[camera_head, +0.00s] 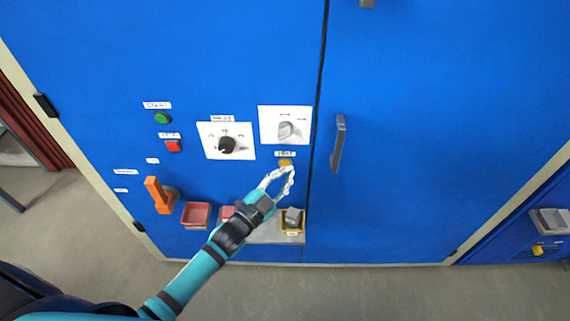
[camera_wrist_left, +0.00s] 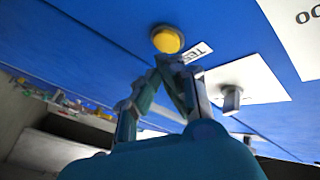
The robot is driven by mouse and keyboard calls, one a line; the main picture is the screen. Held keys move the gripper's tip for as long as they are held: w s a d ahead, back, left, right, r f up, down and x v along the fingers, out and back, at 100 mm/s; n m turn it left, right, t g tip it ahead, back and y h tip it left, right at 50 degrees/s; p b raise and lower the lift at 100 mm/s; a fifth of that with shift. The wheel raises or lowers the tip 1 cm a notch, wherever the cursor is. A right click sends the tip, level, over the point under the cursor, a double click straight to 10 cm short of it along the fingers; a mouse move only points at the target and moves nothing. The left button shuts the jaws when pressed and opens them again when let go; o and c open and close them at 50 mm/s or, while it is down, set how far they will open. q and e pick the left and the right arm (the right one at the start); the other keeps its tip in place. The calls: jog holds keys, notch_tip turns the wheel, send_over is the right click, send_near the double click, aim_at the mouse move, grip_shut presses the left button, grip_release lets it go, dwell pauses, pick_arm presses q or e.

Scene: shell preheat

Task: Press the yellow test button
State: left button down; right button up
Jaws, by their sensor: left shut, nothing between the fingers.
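The yellow test button (camera_head: 285,162) sits on the blue cabinet panel below a small white label and a grey rotary knob. In the left wrist view the yellow button (camera_wrist_left: 167,39) is round and shows just beyond the fingertips, beside a white label reading "TES". My left gripper (camera_head: 291,170) is shut and empty, its fingertips at the button's lower right edge in the head view. In the left wrist view the left gripper (camera_wrist_left: 168,62) has its fingertips together close to the button. I cannot tell whether they touch it. My right gripper is not in view.
A green button (camera_head: 162,118), a red button (camera_head: 173,146), a black dial (camera_head: 227,145) and a grey knob (camera_head: 287,129) are on the panel. An orange lever (camera_head: 158,194) and red tray (camera_head: 196,214) are lower left. A door handle (camera_head: 338,143) stands out at the right.

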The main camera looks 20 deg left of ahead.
pick_arm(q)
jog(key=shift+w, duration=0.15)
dwell(0.8)
jog(key=shift+w+a, duration=0.1)
jog(key=shift+w, duration=0.15)
jog(key=shift+w+a, duration=0.15)
jog(key=shift+w, duration=0.25)
dwell(0.7)
jog(key=shift+s, duration=0.15)
jog(key=shift+s+d, duration=0.25)
jog(key=shift+s, duration=0.45)
jog(key=s+p, duration=0.1)
jog(key=s, duration=0.1)
jog(key=s+d+p, duration=0.1)
jog(key=s, duration=0.1)
jog(key=shift+s+d, duration=0.2)
jog(key=shift+s, duration=0.2)
